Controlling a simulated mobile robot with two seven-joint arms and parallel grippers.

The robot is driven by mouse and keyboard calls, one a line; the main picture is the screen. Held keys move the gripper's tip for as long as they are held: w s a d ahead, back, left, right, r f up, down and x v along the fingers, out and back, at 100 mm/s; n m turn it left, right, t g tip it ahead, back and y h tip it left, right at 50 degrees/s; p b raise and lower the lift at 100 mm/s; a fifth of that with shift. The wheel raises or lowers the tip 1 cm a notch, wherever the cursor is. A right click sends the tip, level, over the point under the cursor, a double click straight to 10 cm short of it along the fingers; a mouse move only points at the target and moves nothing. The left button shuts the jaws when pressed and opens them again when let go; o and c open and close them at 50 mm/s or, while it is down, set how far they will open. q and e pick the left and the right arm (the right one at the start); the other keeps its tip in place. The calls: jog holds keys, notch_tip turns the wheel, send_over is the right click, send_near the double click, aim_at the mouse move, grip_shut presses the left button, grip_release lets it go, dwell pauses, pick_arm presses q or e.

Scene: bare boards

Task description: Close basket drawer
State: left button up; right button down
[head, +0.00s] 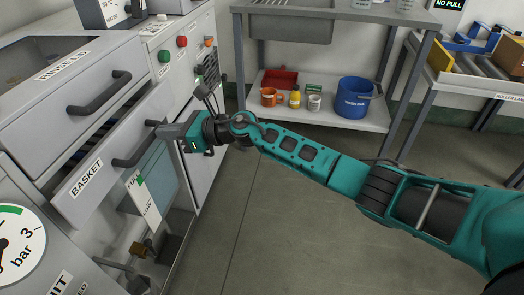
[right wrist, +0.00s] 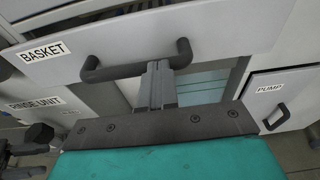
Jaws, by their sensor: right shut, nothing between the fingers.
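The basket drawer (head: 70,203) is a light grey panel with a BASKET label and a dark bar handle (head: 133,158). It is at the left in the head view, and its front stands out from the cabinet. In the right wrist view the drawer front (right wrist: 110,45) fills the top, with its handle (right wrist: 105,72) across the middle. My right gripper (head: 163,130) is shut and empty at the handle's right part. In the right wrist view its fingertips (right wrist: 157,68) overlap the bar; I cannot tell whether they touch. My left gripper is out of view.
A shelf rack (head: 330,118) with a blue bucket (head: 355,97) stands at the back. The floor (head: 290,230) is clear.

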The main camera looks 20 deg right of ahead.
jog(key=x, duration=0.2)
jog(key=b+x, duration=0.1)
jog(key=shift+a+r, duration=0.1)
jog(key=shift+r, duration=0.15)
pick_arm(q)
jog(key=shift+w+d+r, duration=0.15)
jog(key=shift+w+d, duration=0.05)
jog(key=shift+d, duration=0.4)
pick_arm(e)
jog(key=shift+r, duration=0.3)
jog(key=shift+a+r, duration=0.1)
